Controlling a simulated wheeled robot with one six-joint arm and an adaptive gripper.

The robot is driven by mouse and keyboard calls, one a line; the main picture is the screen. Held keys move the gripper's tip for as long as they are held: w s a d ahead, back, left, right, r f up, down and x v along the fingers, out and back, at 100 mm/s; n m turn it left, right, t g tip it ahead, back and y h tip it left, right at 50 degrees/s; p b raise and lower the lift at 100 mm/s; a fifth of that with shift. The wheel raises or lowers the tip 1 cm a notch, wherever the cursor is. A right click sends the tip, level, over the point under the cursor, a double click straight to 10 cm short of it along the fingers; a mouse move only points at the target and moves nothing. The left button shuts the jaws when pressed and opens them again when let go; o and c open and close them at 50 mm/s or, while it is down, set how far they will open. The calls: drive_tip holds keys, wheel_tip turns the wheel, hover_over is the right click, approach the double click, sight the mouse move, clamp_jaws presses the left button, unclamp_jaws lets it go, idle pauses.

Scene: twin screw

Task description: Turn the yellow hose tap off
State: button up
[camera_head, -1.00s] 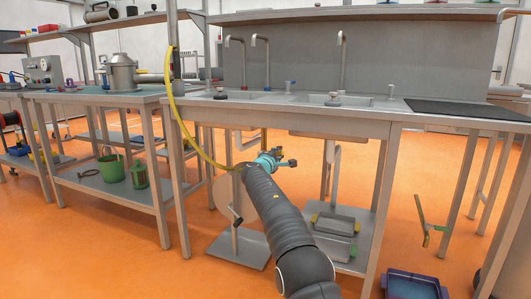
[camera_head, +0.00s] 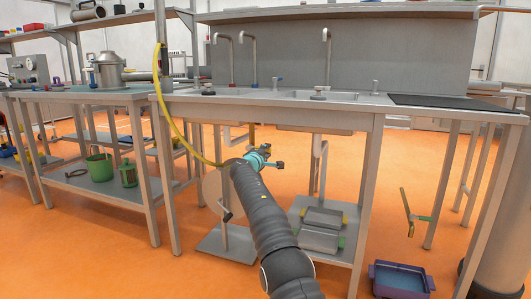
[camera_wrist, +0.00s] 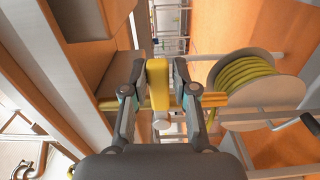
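The yellow tap handle (camera_wrist: 157,90) stands lengthwise between my gripper's fingers (camera_wrist: 159,85) in the wrist view. The fingers are drawn in close on both its sides, and a brass-coloured pipe (camera_wrist: 208,100) runs crosswise behind it. In the head view my gripper (camera_head: 268,158) is below the sink bench's front edge. The tap handle is too small and covered to make out there. The yellow hose (camera_head: 172,121) hangs in a curve from the post to behind my arm. In the wrist view, yellow hose (camera_wrist: 243,74) is also wound on a white reel.
The sink bench (camera_head: 275,104) spans above my gripper, its legs on both sides. A green bucket (camera_head: 100,166) is on the left table's lower shelf. A blue-purple crate (camera_head: 400,279) sits on the orange floor at right.

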drive_tip(key=shift+o, duration=1)
drive_tip(key=shift+f, duration=0.1)
drive_tip(key=shift+s+a, duration=0.1)
drive_tip(key=v, duration=1.1)
drive_tip(key=shift+s, duration=0.4)
drive_tip(key=shift+a, duration=0.1)
